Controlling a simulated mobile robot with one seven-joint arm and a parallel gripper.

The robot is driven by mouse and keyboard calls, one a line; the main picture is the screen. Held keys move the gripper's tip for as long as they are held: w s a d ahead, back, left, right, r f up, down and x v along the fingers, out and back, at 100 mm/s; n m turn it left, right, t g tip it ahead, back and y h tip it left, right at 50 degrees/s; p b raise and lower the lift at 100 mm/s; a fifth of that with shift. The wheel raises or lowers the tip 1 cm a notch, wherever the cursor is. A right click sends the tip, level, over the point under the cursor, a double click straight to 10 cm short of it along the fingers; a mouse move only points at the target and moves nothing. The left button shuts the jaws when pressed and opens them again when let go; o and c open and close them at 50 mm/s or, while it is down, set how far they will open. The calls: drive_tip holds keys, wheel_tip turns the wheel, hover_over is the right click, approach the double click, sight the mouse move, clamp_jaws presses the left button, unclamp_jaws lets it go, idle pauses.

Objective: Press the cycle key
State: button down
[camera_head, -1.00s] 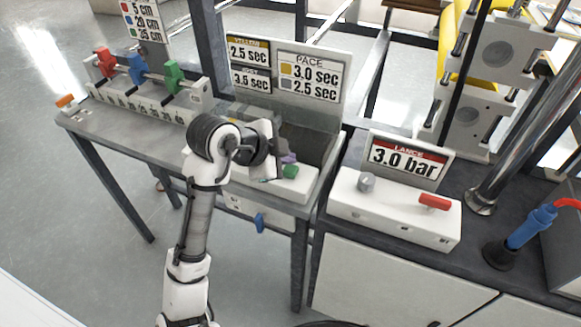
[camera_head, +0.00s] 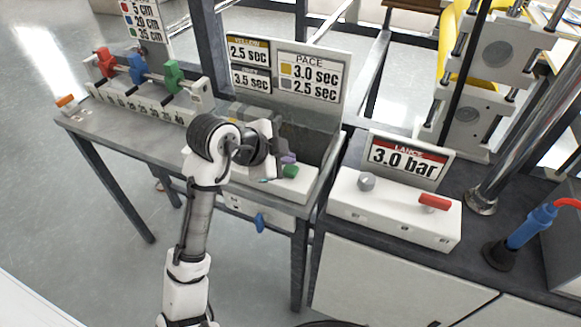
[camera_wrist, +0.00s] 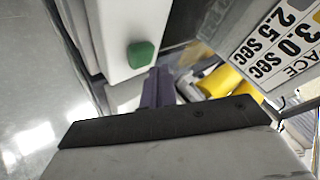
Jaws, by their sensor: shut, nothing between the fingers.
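A green key (camera_head: 291,171) stands on the white console (camera_head: 292,189) at the right end of the left bench. No label is readable on it. In the wrist view the green key (camera_wrist: 140,54) shows as a rounded block on the white face. My gripper (camera_head: 288,159) is beside the key, on its far side in the head view. Its purple fingers (camera_wrist: 157,88) are together with nothing between them. In the wrist view they end close to the key's edge; I cannot tell whether they touch it. The wrist hides part of the console.
Red, blue and green sliders (camera_head: 137,72) stand at the bench's left. A pace sign (camera_head: 308,76) rises behind the console. To the right are a white box with a grey knob and red lever (camera_head: 434,202), a lance sign (camera_head: 405,160) and a blue-handled tool (camera_head: 530,228).

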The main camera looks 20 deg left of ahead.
sight(287, 170)
drive_tip(key=shift+f, duration=0.2)
drive_tip(key=shift+f+b, duration=0.25)
drive_tip(key=shift+b, duration=0.3)
drive_tip(key=shift+f+b, duration=0.6)
drive_tip(key=shift+b, duration=0.05)
idle(0.3)
drive_tip(key=shift+r, duration=0.1)
drive_tip(key=shift+r+p, duration=0.65)
drive_tip(key=shift+r, duration=0.3)
wheel_tip(287, 170, up, 5)
drive_tip(key=p, duration=0.3)
drive_tip(key=shift+p, duration=0.3)
idle(0.7)
